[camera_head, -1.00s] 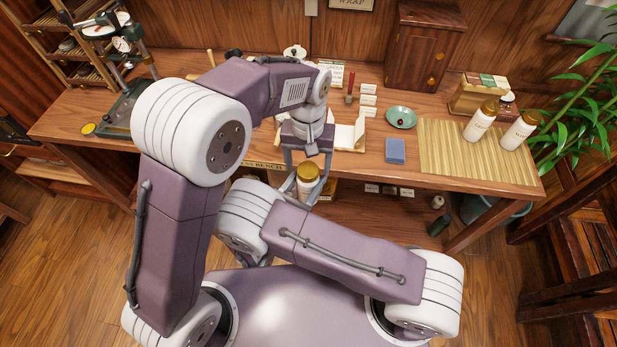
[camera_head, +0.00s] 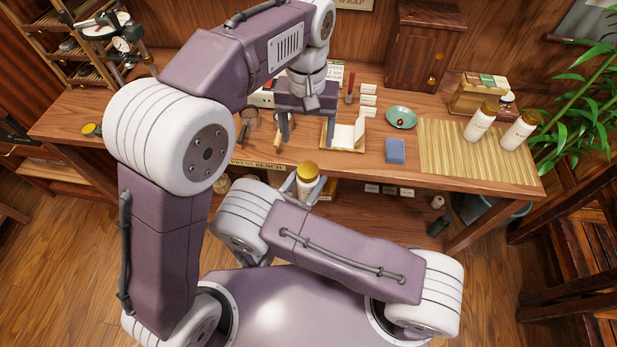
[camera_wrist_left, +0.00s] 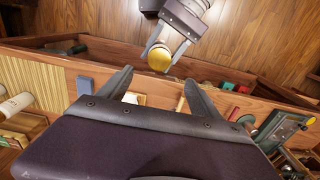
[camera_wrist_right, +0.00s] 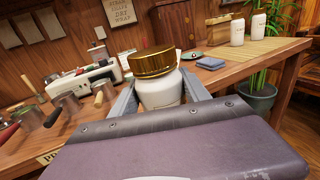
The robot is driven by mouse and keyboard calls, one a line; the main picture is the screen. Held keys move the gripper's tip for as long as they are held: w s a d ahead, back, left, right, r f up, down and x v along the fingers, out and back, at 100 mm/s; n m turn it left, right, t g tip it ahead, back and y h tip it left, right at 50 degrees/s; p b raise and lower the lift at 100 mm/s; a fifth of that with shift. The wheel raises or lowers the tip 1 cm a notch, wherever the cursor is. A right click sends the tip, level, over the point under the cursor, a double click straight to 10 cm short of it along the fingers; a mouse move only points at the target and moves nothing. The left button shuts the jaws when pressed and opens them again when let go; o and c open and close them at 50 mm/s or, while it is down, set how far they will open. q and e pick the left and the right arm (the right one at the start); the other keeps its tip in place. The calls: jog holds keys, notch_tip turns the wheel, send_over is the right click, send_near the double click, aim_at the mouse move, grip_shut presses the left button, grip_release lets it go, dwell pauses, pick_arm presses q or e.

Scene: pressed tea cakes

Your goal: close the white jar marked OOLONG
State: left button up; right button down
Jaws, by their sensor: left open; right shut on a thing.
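A white jar (camera_head: 306,187) with a gold lid (camera_head: 308,170) stands upright in my right gripper (camera_head: 301,190), just off the front edge of the bench. In the right wrist view the jar (camera_wrist_right: 160,92) sits between both fingers and the gold lid (camera_wrist_right: 152,62) rests on top of it. Its marking is not readable there. My left gripper (camera_head: 307,138) is open and empty, above and behind the jar over the bench. In the left wrist view the gold lid (camera_wrist_left: 159,59) shows beyond the open left fingers (camera_wrist_left: 158,92). Whether the lid is screwed tight cannot be seen.
Two white jars with gold lids (camera_head: 481,122) (camera_head: 519,130) stand on a bamboo mat (camera_head: 450,165) at the right. A plant (camera_head: 580,95) stands at the far right.

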pick_arm(q)
jog(key=s+a+f+n, duration=0.1)
jog(key=a+f, duration=0.3)
jog(key=a, duration=0.2)
jog(key=a+f+n, duration=0.1)
jog(key=a+f, duration=0.3)
jog(key=a, duration=0.2)
jog(key=s+a+f+n+t, duration=0.1)
jog(key=s+a+f, duration=0.5)
jog(key=s+a, duration=0.3)
jog(key=shift+s+a+f, duration=0.4)
jog(key=shift+s, duration=0.05)
